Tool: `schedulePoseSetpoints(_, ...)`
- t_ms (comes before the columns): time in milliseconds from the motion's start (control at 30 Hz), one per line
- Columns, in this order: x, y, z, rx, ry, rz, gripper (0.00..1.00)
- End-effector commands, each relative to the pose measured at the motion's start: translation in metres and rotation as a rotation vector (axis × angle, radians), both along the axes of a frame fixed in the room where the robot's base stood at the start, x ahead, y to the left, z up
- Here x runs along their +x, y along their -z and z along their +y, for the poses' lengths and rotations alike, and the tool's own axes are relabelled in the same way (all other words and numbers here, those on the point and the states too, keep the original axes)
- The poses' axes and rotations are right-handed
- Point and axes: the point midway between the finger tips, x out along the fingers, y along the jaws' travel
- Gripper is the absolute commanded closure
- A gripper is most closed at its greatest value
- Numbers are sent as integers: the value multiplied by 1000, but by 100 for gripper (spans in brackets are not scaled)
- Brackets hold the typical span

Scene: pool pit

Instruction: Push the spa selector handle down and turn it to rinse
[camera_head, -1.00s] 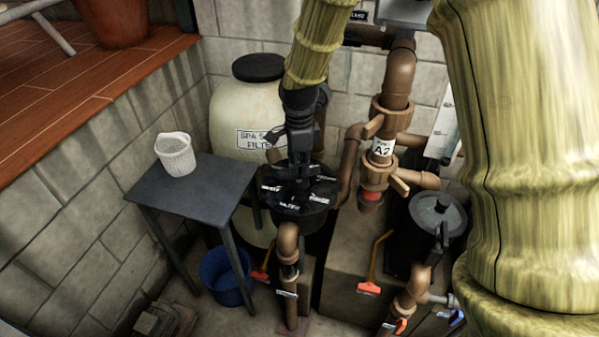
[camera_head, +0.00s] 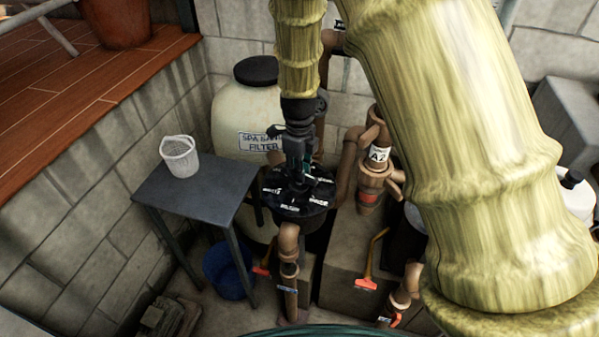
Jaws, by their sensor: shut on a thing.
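The spa selector valve (camera_head: 290,209) has a round black top with white position labels around it, too small to read surely. It stands in front of the cream tank marked as the spa sand filter (camera_head: 243,112). My gripper (camera_head: 299,178) points down over the middle of the valve top and is shut on the selector handle. The handle is mostly hidden by the fingers, so its exact direction and height cannot be told. My arm comes down from the top and covers much of the right side.
A dark table (camera_head: 190,192) with a white basket (camera_head: 179,156) stands left of the valve. A blue bucket (camera_head: 229,268) is under it. Brown pipes (camera_head: 289,245) rise close in front, and another pipe labelled A2 (camera_head: 378,155) stands to the right.

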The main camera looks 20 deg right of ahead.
Motion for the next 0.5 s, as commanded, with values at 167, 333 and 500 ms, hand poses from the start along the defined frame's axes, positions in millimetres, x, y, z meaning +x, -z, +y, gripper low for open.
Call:
schedulePoseSetpoints(167,-1,-2,0,-1,101,2,100)
schedulePoseSetpoints(333,-1,-1,1,0,193,4,100)
schedulePoseSetpoints(500,-1,0,1,0,256,1,100)
